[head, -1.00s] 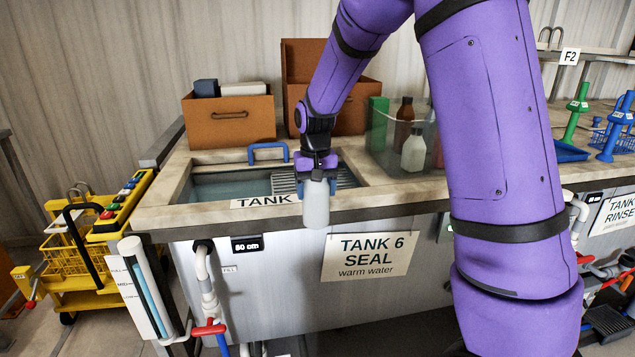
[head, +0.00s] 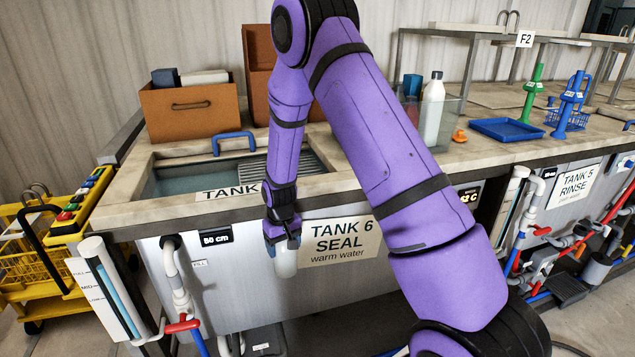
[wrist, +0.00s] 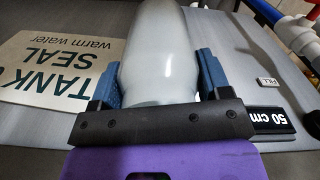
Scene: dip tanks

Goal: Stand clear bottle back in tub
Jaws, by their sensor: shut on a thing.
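A pale, whitish see-through bottle (head: 286,262), which I take to be the clear bottle, hangs below my gripper (head: 283,243) in front of the tank 6 front panel, below the counter edge. In the wrist view the bottle (wrist: 158,50) sits between the two blue fingers of my gripper (wrist: 160,78), which are shut on it. Its far end is cut off there. The clear-walled tub (head: 456,108) stands on the counter behind my arm. It holds a white bottle with a dark cap (head: 432,108) and a blue-topped thing (head: 412,85); my arm hides its left part.
The tank 6 basin (head: 172,178) with water and a blue handle (head: 233,140) lies left of my arm. Brown boxes (head: 188,112) stand behind it. A blue tray (head: 507,130) and an orange knob (head: 459,136) are right of the tub. Pipes line the tank front.

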